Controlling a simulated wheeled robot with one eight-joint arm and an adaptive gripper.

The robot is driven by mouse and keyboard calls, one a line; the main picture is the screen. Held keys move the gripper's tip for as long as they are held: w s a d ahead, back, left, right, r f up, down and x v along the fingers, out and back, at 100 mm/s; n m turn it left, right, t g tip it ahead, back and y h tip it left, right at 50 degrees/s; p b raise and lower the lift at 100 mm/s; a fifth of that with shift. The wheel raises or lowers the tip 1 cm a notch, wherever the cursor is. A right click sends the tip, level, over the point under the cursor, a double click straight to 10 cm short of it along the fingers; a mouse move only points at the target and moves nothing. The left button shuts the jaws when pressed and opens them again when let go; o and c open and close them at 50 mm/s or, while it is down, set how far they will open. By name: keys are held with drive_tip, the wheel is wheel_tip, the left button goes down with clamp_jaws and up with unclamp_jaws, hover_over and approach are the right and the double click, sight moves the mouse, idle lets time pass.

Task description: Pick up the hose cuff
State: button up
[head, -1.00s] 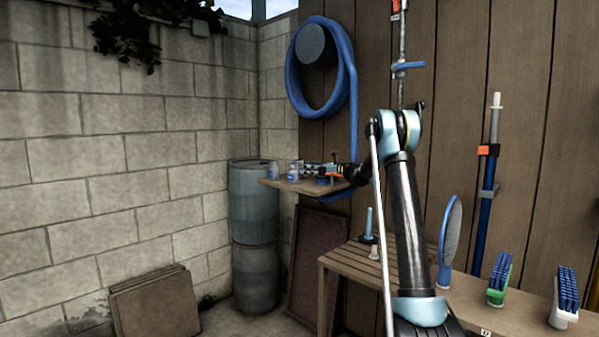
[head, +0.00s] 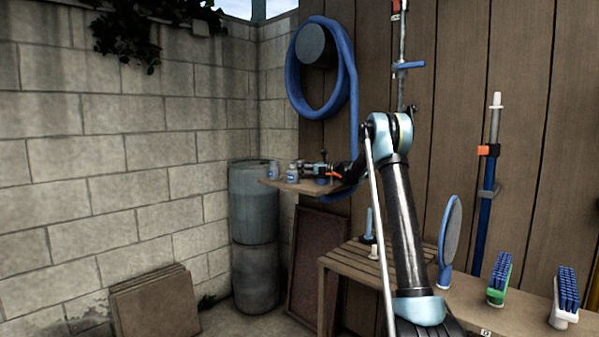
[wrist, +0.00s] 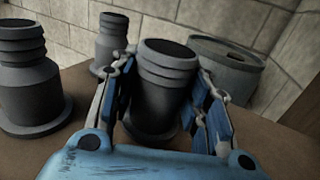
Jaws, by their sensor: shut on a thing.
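In the wrist view a dark grey hose cuff (wrist: 163,92) with a ribbed neck and wider base stands upright between my fingers. My gripper (wrist: 166,70) is shut on it, with a blue-padded finger on each side. Its base appears at the level of the brown shelf top; I cannot tell whether it is lifted. In the head view my gripper (head: 307,167) is small, at the wooden wall shelf (head: 300,187); the held cuff cannot be made out there.
Two similar ribbed grey pieces stand at left (wrist: 28,80) and behind left (wrist: 112,40). A grey barrel (wrist: 225,68) is beyond. Small bottles (head: 292,174) stand on the shelf. A blue hose (head: 349,90) hangs beside it. A slatted bench (head: 350,262) is below.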

drive_tip(key=shift+r, duration=0.1)
wheel_tip(320, 180, up, 10)
drive_tip(key=shift+f, duration=0.1)
idle(0.4)
idle(0.4)
drive_tip(key=shift+s+d, duration=0.15)
drive_tip(key=shift+d, duration=0.05)
drive_tip(key=s+d+r+m+t, duration=0.1)
drive_tip(key=s+d, duration=0.2)
drive_tip(key=s, duration=0.1)
drive_tip(key=s+d+r+m+t+h, duration=0.1)
drive_tip(key=s+d+t, duration=0.1)
drive_tip(key=s+d, duration=0.2)
drive_tip(key=s+d+m+t, duration=0.1)
drive_tip(key=s+d, duration=0.3)
drive_tip(key=shift+s+r+h, duration=0.1)
drive_tip(key=shift+r+h, duration=0.3)
drive_tip(key=shift+s+f, duration=0.1)
drive_tip(key=shift+f, duration=1.4)
drive_tip(key=shift+f, duration=1.4)
drive_tip(key=shift+f, duration=0.3)
